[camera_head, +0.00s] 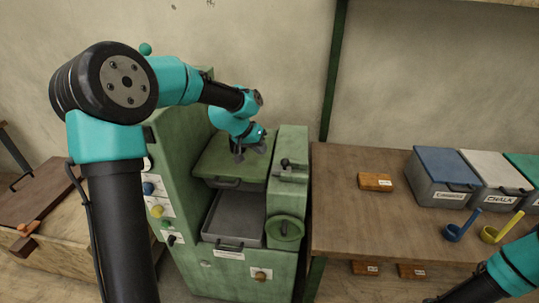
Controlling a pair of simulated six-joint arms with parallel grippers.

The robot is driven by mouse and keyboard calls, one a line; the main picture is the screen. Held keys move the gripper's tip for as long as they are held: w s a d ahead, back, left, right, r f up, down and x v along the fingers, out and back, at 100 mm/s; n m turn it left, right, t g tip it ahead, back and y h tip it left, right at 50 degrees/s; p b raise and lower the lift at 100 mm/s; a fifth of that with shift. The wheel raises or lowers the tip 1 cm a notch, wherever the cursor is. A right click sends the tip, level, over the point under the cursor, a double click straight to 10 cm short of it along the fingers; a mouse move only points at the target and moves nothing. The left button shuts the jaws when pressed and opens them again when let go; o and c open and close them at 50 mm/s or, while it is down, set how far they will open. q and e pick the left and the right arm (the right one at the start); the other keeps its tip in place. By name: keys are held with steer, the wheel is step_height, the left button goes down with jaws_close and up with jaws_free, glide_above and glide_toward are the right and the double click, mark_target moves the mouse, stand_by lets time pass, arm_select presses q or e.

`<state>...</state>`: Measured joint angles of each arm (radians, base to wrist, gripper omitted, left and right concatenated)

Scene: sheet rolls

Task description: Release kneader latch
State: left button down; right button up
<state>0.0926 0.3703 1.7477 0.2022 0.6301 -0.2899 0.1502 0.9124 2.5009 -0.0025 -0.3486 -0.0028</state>
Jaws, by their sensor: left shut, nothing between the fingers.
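The green kneader (180,215) stands left of centre. Its green lid (215,160) lies flat at the top, with a dark handle (228,183) on the front edge. A small dark latch-like lever (286,164) sits on the narrow green housing to the right of the lid. My left gripper (238,157) is shut and empty, pointing down over the lid, left of the lever. I cannot tell if its tips touch the lid. My right arm enters at the lower right, with its gripper out of frame.
A grey tray (232,222) sits below the lid, with a green handwheel (285,229) to its right. Coloured knobs line the kneader's left side. The wooden bench (345,228) holds a wooden block (375,181), lidded bins (437,190) and blue and yellow scoops (453,232).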

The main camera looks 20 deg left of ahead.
arm_select(q)
steer(key=v, duration=0.7)
stand_by(0.3)
